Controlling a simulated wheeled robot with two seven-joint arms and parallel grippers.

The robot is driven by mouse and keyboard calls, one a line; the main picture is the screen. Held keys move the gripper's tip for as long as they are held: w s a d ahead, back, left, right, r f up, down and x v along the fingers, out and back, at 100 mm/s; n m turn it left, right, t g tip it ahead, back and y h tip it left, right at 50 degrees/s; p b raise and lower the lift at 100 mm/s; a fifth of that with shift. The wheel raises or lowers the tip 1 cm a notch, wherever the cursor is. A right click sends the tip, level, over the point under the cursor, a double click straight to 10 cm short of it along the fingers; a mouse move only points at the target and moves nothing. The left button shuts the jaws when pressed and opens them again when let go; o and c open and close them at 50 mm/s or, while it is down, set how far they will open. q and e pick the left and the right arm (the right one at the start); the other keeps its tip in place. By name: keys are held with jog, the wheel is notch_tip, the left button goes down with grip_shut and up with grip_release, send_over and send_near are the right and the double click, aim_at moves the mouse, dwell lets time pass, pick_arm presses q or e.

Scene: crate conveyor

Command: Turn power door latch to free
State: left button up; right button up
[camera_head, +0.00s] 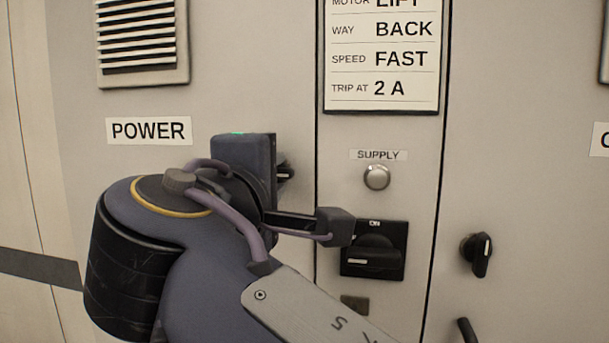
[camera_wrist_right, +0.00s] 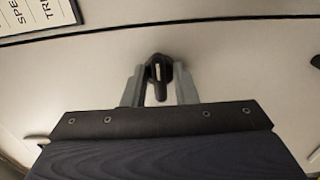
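The POWER door latch (camera_head: 287,173) is a small dark knob on the pale door, right of the POWER label (camera_head: 149,131), and mostly hidden behind my right wrist. In the right wrist view the black latch (camera_wrist_right: 159,80) shows a pale mark and a handle pointing down the picture. My right gripper (camera_wrist_right: 160,88) is open, with one grey finger on each side of the latch and a visible gap at both sides. I cannot tell how deep the fingers reach. My left gripper is not in view.
Right of the wrist are a SUPPLY lamp (camera_head: 377,177) and a black switch (camera_head: 374,258) marked ON. Another latch (camera_head: 478,253) sits on the right door. A settings card (camera_head: 382,60) hangs above. A vent (camera_head: 138,38) is at upper left.

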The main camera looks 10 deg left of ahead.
jog(key=shift+o, duration=0.7)
jog(key=s+b, duration=0.1)
jog(key=s, duration=0.6)
jog(key=shift+s, duration=0.4)
jog(key=shift+a, duration=0.15)
